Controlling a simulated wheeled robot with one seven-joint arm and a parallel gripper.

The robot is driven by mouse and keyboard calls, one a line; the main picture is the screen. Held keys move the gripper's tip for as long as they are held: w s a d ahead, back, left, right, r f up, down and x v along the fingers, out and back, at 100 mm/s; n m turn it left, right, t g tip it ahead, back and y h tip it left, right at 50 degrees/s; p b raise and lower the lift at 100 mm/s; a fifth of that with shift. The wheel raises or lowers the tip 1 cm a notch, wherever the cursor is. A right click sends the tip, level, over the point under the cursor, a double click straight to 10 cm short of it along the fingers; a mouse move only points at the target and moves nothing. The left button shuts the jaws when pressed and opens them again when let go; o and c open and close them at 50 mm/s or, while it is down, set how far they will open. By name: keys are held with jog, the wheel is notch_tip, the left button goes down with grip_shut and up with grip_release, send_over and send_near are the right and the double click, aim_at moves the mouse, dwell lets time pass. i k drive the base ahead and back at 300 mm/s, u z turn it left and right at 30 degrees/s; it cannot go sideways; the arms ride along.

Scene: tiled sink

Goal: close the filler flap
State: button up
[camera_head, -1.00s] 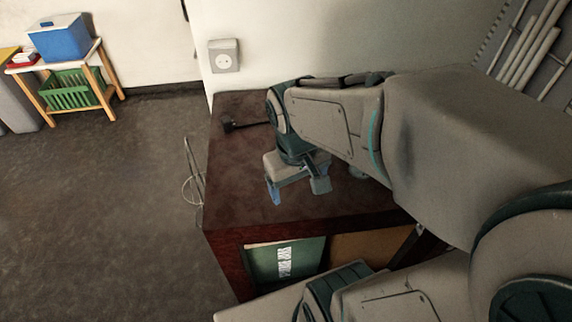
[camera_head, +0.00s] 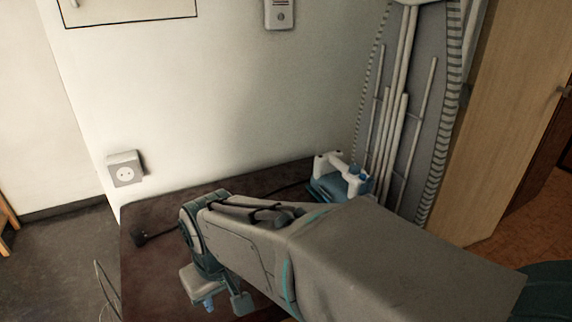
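A blue and white appliance that looks like an iron (camera_head: 326,187) sits at the back right of the dark brown cabinet top, near the wall. A small light-blue part (camera_head: 354,173) stands up on it. I cannot tell for sure whether this is the filler flap, or how far it is open. My gripper (camera_head: 224,303) points down over the front left part of the cabinet top, well apart from the appliance. Its two fingers are spread, with nothing visible between them. My arm crosses in front of the appliance and hides its lower front.
The cabinet top (camera_head: 160,212) has a black plug (camera_head: 140,239) and cord at its left. A wall socket (camera_head: 125,170) is above it. An ironing board (camera_head: 405,130) leans at the back right, beside a wooden door (camera_head: 495,120). Free floor lies left.

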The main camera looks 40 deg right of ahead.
aim_at(373, 182)
jog(key=k, duration=0.4)
jog(key=u, duration=0.6)
jog(key=i, duration=0.45)
jog(key=z, duration=2.5)
